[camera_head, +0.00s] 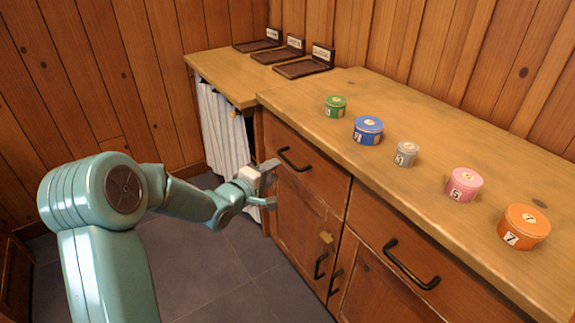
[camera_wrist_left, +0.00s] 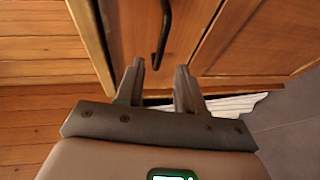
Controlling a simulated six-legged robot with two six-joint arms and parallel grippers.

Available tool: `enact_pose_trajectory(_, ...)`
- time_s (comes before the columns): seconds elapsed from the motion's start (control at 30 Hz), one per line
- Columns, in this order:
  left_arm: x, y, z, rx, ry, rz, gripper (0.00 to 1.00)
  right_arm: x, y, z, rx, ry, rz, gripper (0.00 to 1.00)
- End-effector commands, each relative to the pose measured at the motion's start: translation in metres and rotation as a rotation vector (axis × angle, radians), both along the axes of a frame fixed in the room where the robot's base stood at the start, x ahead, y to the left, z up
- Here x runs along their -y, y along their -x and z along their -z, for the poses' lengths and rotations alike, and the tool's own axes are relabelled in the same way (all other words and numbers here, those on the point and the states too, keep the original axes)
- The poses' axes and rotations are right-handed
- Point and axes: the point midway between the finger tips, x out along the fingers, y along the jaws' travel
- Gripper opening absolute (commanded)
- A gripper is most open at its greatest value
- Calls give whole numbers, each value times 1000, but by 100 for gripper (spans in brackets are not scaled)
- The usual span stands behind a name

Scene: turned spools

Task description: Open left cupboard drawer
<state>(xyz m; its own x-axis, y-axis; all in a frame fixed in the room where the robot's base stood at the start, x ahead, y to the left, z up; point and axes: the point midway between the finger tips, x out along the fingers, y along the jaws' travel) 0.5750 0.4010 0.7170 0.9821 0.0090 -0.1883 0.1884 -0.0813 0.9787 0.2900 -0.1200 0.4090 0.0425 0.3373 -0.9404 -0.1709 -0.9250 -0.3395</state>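The left cupboard drawer (camera_head: 322,178) is shut, a wooden front with a black bar handle (camera_head: 293,160) under the worktop. My left gripper (camera_head: 271,184) is at the cupboard's left front corner, just left of and below that handle in the head view. Its two fingers are apart with nothing between them. In the left wrist view the open fingers (camera_wrist_left: 158,70) point at a dark handle (camera_wrist_left: 163,38), whose near end lies just beyond and between the fingertips. I cannot tell whether they touch. My right gripper is out of view.
A right drawer with a black handle (camera_head: 411,265) and lower doors with handles (camera_head: 320,265) are shut. Several coloured round tins, such as the blue one (camera_head: 368,131), stand on the worktop (camera_head: 420,130). Dark labelled trays (camera_head: 303,68) sit at the back. A striped curtain (camera_head: 227,130) hangs left. The floor is clear.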

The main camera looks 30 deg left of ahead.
Motion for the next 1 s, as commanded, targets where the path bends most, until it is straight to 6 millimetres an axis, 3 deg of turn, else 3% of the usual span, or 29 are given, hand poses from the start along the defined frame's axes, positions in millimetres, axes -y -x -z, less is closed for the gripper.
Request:
enact_pose_trajectory(0.1, 2, -30, 9, 1, 0, 4, 38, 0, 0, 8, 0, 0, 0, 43)
enact_pose_trajectory(0.33, 0, -70, 16, -1, -1, 2, 38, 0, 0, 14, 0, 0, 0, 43)
enact_pose_trajectory(0.5, -1, -83, 17, -2, 0, 1, 38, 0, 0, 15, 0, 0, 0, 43)
enact_pose_trajectory(0.77, -3, -86, 17, -2, -1, 0, 38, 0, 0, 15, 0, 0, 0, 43)
enact_pose_trajectory(0.8, -3, -85, 17, -2, -1, 0, 35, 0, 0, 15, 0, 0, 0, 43)
enact_pose_trajectory(0.9, -3, -85, 17, -2, -1, 0, 2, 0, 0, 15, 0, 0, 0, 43)
enact_pose_trajectory(1.0, -3, -85, 17, -2, -1, 0, 0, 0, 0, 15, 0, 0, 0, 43)
